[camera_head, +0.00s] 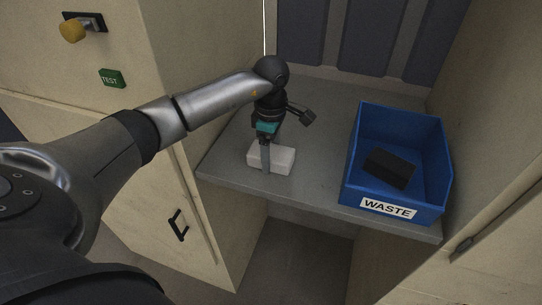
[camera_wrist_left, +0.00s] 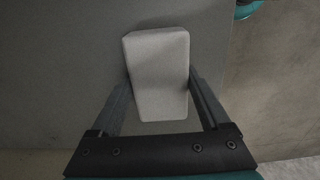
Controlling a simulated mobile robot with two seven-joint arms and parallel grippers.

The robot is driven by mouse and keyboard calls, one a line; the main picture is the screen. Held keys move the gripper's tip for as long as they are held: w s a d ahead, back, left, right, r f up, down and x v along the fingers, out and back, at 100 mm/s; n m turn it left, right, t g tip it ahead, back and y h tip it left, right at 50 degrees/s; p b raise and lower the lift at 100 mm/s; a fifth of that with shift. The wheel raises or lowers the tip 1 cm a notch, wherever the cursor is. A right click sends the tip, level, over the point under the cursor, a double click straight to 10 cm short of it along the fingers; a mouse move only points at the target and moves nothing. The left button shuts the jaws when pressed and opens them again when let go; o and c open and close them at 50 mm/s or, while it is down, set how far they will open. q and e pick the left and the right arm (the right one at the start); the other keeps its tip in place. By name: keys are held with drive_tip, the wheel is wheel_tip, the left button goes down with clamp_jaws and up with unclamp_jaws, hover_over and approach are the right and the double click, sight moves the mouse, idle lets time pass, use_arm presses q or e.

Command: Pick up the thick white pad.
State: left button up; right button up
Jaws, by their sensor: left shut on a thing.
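The thick white pad (camera_head: 282,158) is a pale block on the grey shelf, left of the blue bin. In the left wrist view the pad (camera_wrist_left: 158,72) lies between the two fingers. My left gripper (camera_head: 266,163) reaches down from above and is shut on the pad, with one finger across its near side. In the left wrist view the fingers of my left gripper (camera_wrist_left: 160,95) press on both sides of the pad. I cannot tell whether the pad is clear of the shelf. My right gripper is not in view.
A blue bin (camera_head: 352,150) labelled WASTE stands on the right of the grey shelf (camera_head: 322,185), with a dark block (camera_head: 389,168) inside. Cabinet walls close in the left and right sides. A green TEST button (camera_head: 112,78) and a yellow knob (camera_head: 73,30) are on the left wall.

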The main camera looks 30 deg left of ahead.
use_arm(q)
drive_tip(key=c, duration=0.4)
drive_tip(key=shift+r, duration=0.1)
wheel_tip(320, 180, up, 20)
drive_tip(key=shift+f+b, duration=0.1)
drive_tip(key=shift+b, duration=0.25)
